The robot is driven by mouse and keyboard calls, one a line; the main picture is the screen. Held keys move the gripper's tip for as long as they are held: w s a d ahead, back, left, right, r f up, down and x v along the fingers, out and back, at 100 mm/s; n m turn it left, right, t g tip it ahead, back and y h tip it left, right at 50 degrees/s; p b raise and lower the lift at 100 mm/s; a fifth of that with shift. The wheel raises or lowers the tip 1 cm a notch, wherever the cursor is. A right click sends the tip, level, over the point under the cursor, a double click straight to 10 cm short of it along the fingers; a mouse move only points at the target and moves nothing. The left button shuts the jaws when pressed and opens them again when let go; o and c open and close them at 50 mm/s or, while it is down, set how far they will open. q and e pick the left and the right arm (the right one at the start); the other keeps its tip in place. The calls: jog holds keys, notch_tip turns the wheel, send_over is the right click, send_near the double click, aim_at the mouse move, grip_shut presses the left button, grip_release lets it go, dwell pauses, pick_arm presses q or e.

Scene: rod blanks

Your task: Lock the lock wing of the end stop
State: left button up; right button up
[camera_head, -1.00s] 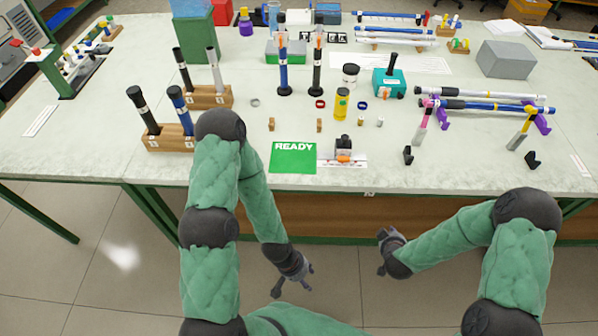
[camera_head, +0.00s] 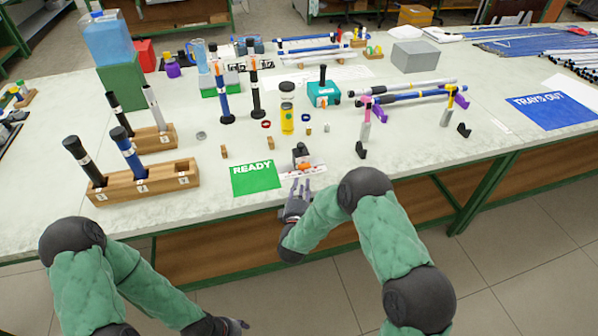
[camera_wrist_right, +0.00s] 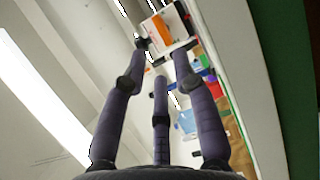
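The end stop (camera_head: 301,154) is a small dark block with an orange lock wing (camera_head: 305,167). It sits on a white marked strip (camera_head: 287,176) near the table's front edge, beside the green READY card. My right gripper (camera_head: 303,187) is at the table edge just in front of it, apart from the wing. In the right wrist view its fingers (camera_wrist_right: 161,60) are spread and empty, with an orange part (camera_wrist_right: 160,28) beyond the tips, likely the wing. The wing's exact angle is too small to tell. My left gripper (camera_head: 240,325) hangs low before the table, its fingers unclear.
The READY card (camera_head: 256,178) lies left of the stop. A wooden block (camera_head: 150,182) with upright rods stands further left. A yellow bottle (camera_head: 287,120) and small rings are behind. The front right tabletop is clear.

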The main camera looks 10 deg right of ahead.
aim_at(304, 168)
jog(key=b+x, duration=0.2)
jog(key=x, duration=0.6)
jog(key=shift+w+d, duration=0.15)
jog(key=shift+w, duration=0.15)
grip_shut()
